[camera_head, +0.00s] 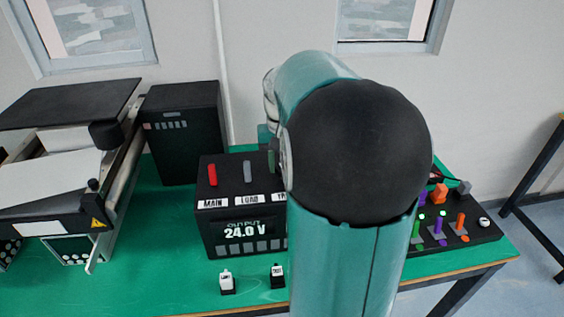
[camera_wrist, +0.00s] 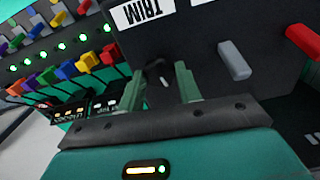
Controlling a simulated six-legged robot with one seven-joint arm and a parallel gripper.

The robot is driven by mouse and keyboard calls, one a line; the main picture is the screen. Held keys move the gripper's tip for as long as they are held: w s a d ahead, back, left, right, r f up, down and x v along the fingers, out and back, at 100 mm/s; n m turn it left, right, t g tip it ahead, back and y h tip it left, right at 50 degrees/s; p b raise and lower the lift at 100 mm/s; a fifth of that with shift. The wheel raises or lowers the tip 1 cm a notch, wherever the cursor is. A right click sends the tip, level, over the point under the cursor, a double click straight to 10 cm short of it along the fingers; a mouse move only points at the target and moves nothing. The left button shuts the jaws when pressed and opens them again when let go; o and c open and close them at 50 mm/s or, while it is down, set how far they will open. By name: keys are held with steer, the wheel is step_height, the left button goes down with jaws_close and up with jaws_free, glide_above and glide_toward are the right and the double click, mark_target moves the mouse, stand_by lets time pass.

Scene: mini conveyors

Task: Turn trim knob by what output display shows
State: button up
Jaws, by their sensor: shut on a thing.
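The black power box (camera_head: 222,215) stands on the green table. Its output display (camera_head: 245,232) reads 24.0 V under the word OUTPUT. The trim knob (camera_wrist: 154,72) is a dark knob below the TRIM label (camera_wrist: 143,12) in the wrist view. My gripper (camera_wrist: 163,80) has its two green fingers on either side of the knob and is shut on it. The fingers partly cover the knob, so its exact angle is hard to read. In the head view my arm hides the knob and the right end of the box.
On the box are a red MAIN lever (camera_head: 212,174) and a grey LOAD lever (camera_head: 247,171), close beside my gripper. A panel of coloured levers (camera_head: 455,232) stands right. Two small labelled blocks (camera_head: 227,283) sit in front. A conveyor (camera_head: 45,185) stands left.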

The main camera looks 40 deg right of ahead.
steer(key=shift+r, duration=0.1)
stand_by(0.3)
steer(key=o, duration=1)
step_height(320, 180, up, 14)
stand_by(0.4)
